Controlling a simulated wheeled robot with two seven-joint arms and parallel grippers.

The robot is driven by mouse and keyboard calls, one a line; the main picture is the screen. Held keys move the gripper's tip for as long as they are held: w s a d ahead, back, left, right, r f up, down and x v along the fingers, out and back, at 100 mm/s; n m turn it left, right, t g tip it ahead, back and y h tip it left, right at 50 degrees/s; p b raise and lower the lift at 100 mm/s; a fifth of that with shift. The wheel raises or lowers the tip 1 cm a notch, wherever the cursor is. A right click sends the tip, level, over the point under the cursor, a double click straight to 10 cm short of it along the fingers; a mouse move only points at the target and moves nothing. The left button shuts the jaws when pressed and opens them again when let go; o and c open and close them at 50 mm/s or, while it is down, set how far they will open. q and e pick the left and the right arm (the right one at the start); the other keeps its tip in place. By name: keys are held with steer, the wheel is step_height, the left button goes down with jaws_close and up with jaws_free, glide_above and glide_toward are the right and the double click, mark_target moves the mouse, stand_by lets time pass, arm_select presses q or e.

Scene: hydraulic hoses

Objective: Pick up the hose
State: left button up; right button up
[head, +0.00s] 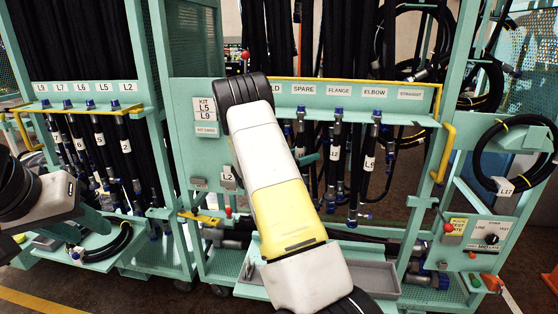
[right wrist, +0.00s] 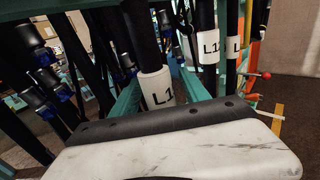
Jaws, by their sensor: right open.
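Black hoses with blue end fittings and white label sleeves hang on the teal racks. In the head view, one hose (head: 335,150) hangs under the spare and flange signs, and another labelled L9 (head: 369,160) hangs right of it. More hoses (head: 124,140) hang on the left rack. My right arm crosses the middle rack and hides part of it. In the right wrist view, my right gripper's white and black body (right wrist: 180,145) fills the bottom; it is open, with its fingertips not clearly shown. A labelled hose (right wrist: 157,85) stands just beyond it. My left arm enters at the left edge; its gripper does not show.
A yellow rail (head: 446,150) bends down at the middle rack's right side. A grey tray (head: 370,278) is low in front. Orange cones stand at far right.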

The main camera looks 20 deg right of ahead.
jaws_close()
steer(key=shift+r, duration=0.15)
steer(key=s+a, duration=0.4)
steer(key=s, duration=0.3)
steer(key=s+a, duration=0.5)
steer(key=s, duration=0.3)
steer(key=shift+s+a+r, duration=0.15)
steer(key=shift+s+a, duration=0.1)
